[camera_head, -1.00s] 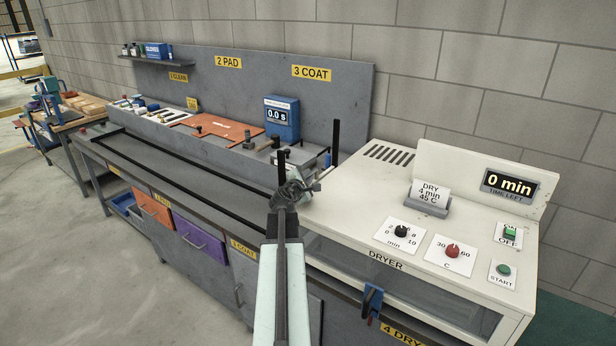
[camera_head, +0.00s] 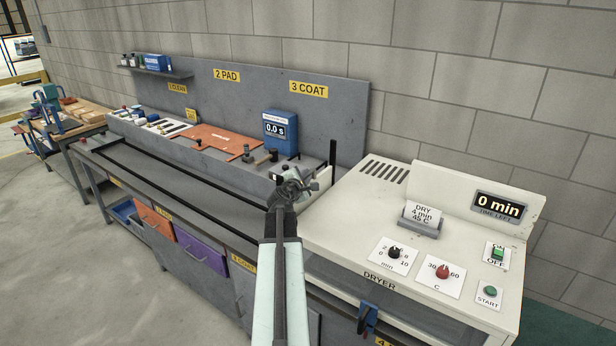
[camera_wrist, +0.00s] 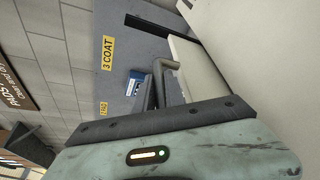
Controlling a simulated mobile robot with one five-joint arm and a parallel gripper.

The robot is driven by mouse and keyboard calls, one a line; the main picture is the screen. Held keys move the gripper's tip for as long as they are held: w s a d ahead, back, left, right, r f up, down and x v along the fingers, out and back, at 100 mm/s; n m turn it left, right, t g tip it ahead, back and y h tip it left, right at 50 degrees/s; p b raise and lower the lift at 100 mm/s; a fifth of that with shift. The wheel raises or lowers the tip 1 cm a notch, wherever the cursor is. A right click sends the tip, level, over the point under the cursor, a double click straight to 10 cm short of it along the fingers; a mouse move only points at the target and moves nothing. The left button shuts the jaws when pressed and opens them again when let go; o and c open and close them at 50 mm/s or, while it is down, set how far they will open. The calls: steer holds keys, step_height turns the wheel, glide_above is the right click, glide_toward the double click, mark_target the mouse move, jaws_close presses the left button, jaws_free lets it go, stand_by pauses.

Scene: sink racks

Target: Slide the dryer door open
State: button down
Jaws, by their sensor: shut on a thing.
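The dryer (camera_head: 345,215) is a cream box at the right. A pale upright panel (camera_head: 320,182), apparently its sliding door, stands at its left side. My gripper (camera_head: 300,184) is at this panel, beside the dryer's upper left edge. In the wrist view my gripper (camera_wrist: 158,85) is shut on a grey bent handle (camera_wrist: 167,64), with the pale panel (camera_wrist: 190,66) just beyond it. The fingers hide part of the handle. How far the door stands open cannot be told.
The dryer top carries knobs, a card holder (camera_head: 420,222) and a timer display (camera_head: 498,205). A black post (camera_head: 333,165) stands close behind my gripper. The grey bench (camera_head: 200,190) with rails runs left. A blue timer box (camera_head: 281,130) stands on it.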

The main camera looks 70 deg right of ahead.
step_height(320, 180, up, 10)
steer(key=p, duration=0.7)
steer(key=shift+a+f, duration=0.1)
steer(key=shift+f, duration=0.2)
steer(key=c, duration=1.6)
jaws_free()
steer(key=shift+o, duration=1)
steer(key=shift+a, duration=0.2)
steer(key=shift+d, duration=0.15)
steer(key=p+v, duration=0.1)
steer(key=v, duration=0.6)
steer(key=shift+a+p, duration=0.35)
steer(key=shift+a, duration=0.05)
